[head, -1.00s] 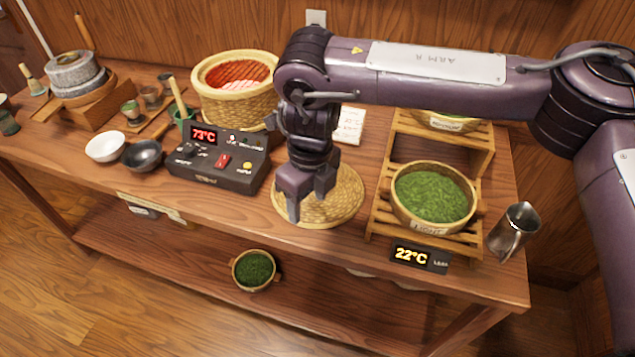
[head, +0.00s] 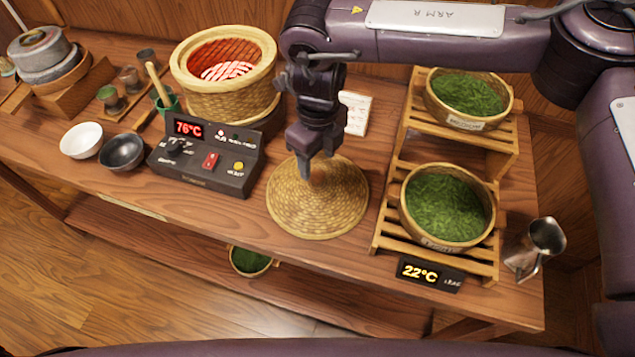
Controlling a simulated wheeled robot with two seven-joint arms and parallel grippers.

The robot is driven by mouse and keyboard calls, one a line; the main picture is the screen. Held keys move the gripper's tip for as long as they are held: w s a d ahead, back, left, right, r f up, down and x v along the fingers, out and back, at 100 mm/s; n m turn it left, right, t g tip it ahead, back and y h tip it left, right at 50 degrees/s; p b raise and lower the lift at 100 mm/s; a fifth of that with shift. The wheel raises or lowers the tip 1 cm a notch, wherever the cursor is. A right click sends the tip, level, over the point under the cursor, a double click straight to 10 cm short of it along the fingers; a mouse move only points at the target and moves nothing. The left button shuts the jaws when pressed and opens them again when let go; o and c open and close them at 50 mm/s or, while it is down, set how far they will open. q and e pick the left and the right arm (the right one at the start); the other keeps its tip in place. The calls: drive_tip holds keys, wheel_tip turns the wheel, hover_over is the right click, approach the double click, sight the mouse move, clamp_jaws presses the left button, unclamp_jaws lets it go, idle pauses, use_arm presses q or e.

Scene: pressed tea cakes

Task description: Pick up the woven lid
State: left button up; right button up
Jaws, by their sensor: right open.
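The two fingers overlap in this view. My left gripper is not in view.
The woven steamer basket (head: 228,85), red inside, stands behind the control box (head: 206,165) reading 76°C. A wooden rack (head: 397,180) with baskets of green leaves (head: 445,207) stands right of the lid. A metal pitcher (head: 537,247) is at the far right.

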sight(318, 174)
wheel_tip(318, 174, down, 4)
drive_tip(key=shift+w+r+p, duration=0.1)
drive_tip(key=shift+w+p, duration=0.05)
drive_tip(key=shift+p, duration=0.5)
drive_tip(key=shift+f, duration=0.3)
drive_tip(key=c, duration=0.3)
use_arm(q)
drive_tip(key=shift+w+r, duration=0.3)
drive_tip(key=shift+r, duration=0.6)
use_arm(e)
clamp_jaws()
